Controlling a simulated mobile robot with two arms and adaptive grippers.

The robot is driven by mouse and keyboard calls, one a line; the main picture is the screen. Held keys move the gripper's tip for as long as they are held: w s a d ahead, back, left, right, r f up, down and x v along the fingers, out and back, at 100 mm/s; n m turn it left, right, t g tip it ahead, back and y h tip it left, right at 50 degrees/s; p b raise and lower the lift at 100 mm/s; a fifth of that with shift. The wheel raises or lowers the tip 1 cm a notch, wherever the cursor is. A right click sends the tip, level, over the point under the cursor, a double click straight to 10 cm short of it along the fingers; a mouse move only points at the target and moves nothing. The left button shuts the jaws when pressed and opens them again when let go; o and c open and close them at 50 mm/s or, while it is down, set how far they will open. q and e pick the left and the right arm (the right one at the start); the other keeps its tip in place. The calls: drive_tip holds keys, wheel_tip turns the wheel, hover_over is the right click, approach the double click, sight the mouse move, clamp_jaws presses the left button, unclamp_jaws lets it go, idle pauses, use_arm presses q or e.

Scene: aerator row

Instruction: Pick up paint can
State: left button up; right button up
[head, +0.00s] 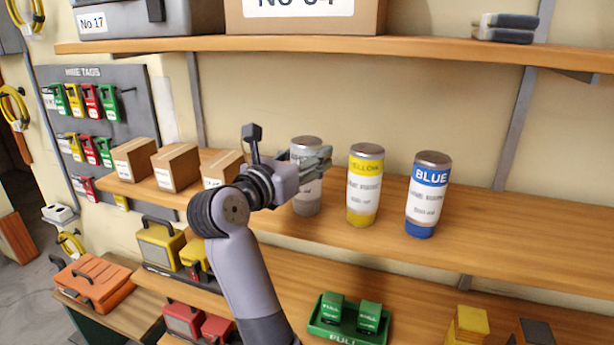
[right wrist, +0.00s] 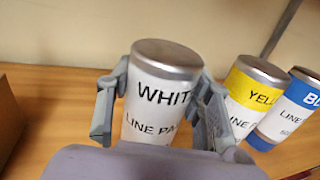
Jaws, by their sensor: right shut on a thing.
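Three paint cans stand in a row on the middle shelf. The white can (head: 306,148) is at the left of the row, and its middle is hidden behind my right gripper (head: 322,163). The yellow can (head: 364,186) and the blue can (head: 428,195) stand upright to its right. In the right wrist view the white can (right wrist: 165,95), labelled "WHIT… LINE PA…", sits between the two fingers of my right gripper, which is shut on it. I cannot tell whether its base touches the shelf. My left gripper is not in view.
Small cardboard boxes (head: 175,166) stand left of the cans on the same shelf (head: 500,232). An upper shelf (head: 430,46) runs above. The middle shelf is clear right of the blue can. A green tray (head: 322,329) with green items sits below.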

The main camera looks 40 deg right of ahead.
drive_tip(key=shift+r, duration=0.15)
clamp_jaws()
drive_tip(key=shift+r, duration=0.1)
wheel_tip(320, 180, up, 10)
drive_tip(key=shift+f+b, duration=0.15)
drive_tip(key=shift+b, duration=1.05)
